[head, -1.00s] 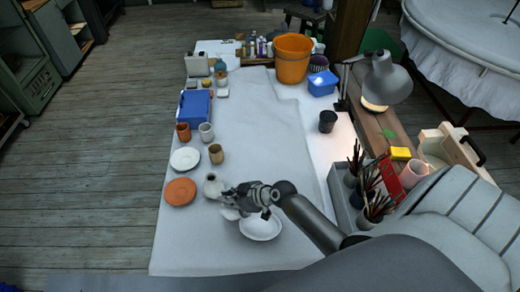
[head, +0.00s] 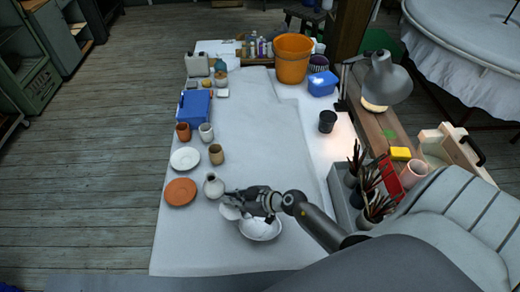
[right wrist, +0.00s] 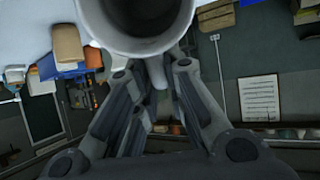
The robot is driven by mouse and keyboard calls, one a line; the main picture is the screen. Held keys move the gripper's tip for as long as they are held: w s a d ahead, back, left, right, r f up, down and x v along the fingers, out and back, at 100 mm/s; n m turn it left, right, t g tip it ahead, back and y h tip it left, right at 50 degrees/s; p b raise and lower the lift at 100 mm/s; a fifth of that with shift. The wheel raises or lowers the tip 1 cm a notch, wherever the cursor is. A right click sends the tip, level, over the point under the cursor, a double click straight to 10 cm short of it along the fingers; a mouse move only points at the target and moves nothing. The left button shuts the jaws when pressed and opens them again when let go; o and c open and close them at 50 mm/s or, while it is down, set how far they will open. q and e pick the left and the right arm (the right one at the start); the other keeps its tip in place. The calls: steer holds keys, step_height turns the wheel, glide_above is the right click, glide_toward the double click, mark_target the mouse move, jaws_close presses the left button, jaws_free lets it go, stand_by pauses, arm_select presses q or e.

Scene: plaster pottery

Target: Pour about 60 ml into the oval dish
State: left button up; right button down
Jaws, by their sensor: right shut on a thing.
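The white oval dish (head: 262,229) sits on the cloth-covered table at its near end. My right gripper (head: 236,199) is at the dish's upper left, shut on a pale pouring vessel (head: 230,212). In the right wrist view the vessel (right wrist: 137,44) shows its round mouth and dark inside. Its handle (right wrist: 158,74) lies between the fingers of my right gripper (right wrist: 160,88). The vessel is over or just beside the dish's left edge; I cannot tell which. No stream shows, and the liquid level cannot be made out. My left gripper is not in view.
A small pale round-bellied vase (head: 213,187) stands close left of my right gripper. A terracotta plate (head: 180,192), a white plate (head: 185,159) and several cups line the left side. Brush pots (head: 375,208) stand at right. The table's middle is clear.

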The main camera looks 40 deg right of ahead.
steer(key=shift+s+d+r+t, duration=0.1)
steer(key=shift+s+r+t, duration=0.05)
steer(key=shift+t, duration=0.15)
stand_by(0.5)
steer(key=shift+d+f+b, duration=0.1)
steer(key=shift+f+b, duration=0.1)
steer(key=shift+b, duration=0.55)
steer(key=shift+s+d+f+t+y+b, duration=0.2)
steer(key=shift+s+t+y+b, duration=0.3)
steer(key=shift+b, duration=2.25)
steer(key=r+p, duration=0.1)
steer(key=p, duration=0.3)
steer(key=w+r+g+h+p, duration=0.1)
steer(key=p, duration=0.3)
steer(key=shift+a, duration=0.3)
steer(key=shift+w+a+f+g+b, duration=0.1)
steer(key=shift+w+f+g+b, duration=0.15)
steer(key=shift+f+b, duration=0.3)
steer(key=shift+w+a+f+g+h, duration=0.1)
steer(key=shift+a+f+g+h, duration=0.1)
steer(key=shift+g+h, duration=0.1)
steer(key=shift+w, duration=0.15)
